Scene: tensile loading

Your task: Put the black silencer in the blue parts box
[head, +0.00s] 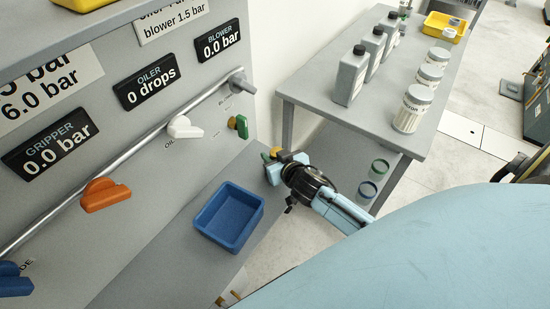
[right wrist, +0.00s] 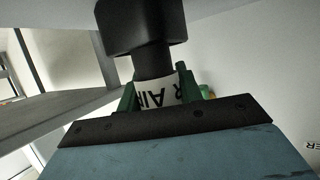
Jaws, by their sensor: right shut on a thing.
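The blue parts box (head: 229,217) is an open tray on the grey bench ledge in the head view; its inside looks empty. My right gripper (head: 276,164) is just right of and beyond the box, near the ledge's right edge. In the right wrist view its green fingers (right wrist: 157,92) are shut around a white lettered band on a black piece (right wrist: 148,28), which looks like the black silencer. The piece has a narrow neck and a wider block. In the head view the gripper mostly hides it. My left gripper is not in view.
A grey panel with an orange handle (head: 105,195), a white handle (head: 184,127) and a green handle (head: 239,126) rises behind the ledge. A side table (head: 320,98) holds grey bottles (head: 351,75), white jars (head: 412,108) and a yellow tray (head: 444,28). The ledge in front of the box is clear.

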